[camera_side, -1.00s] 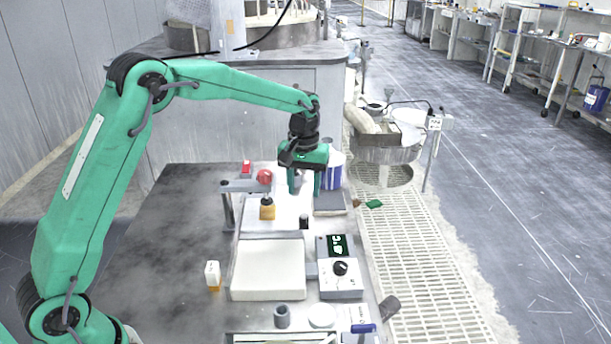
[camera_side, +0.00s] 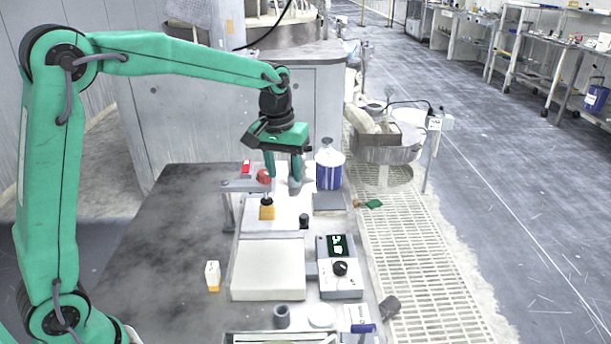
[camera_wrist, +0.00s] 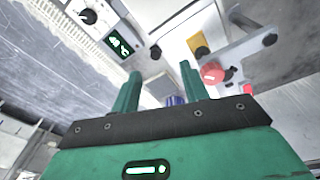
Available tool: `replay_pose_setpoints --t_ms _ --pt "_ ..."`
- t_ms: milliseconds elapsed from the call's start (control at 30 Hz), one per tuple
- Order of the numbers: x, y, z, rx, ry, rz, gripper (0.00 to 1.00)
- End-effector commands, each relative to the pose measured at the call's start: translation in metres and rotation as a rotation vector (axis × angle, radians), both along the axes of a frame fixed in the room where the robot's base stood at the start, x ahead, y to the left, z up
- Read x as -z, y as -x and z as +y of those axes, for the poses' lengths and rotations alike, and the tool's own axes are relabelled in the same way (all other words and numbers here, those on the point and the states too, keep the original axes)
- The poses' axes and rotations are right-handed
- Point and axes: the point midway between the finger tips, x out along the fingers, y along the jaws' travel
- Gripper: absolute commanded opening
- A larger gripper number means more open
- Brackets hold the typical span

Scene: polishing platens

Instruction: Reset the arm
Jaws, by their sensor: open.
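My gripper (camera_side: 283,172) is green with a dark plate and hangs at the end of my arm above the far part of the bench (camera_side: 170,225). Its two fingers point down and stand apart, with nothing between them. In the side view the fingers overlap the area behind the bracket with the red knob (camera_side: 263,176). In the wrist view my gripper (camera_wrist: 163,95) is also open, and the red knob (camera_wrist: 212,72) and yellow block (camera_wrist: 198,46) show to the right of the fingers.
The yellow block (camera_side: 267,211) sits below the bracket. A white hot plate (camera_side: 268,270) with a dial box (camera_side: 341,280) is nearer. The bench's left side is clear.

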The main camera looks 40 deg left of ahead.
Motion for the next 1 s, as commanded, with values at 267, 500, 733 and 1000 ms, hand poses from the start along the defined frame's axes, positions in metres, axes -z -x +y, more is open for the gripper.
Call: replay_pose_setpoints --t_ms 267,500,733,1000 --pt "-0.035 0.051 0.000 0.080 -0.013 -0.079 0.45" --pt "-0.053 0.096 0.000 0.149 -0.028 -0.143 0.45" --pt "-0.062 0.140 0.000 0.213 -0.047 -0.205 0.45" --pt "-0.060 0.189 0.000 0.288 -0.074 -0.277 0.45"
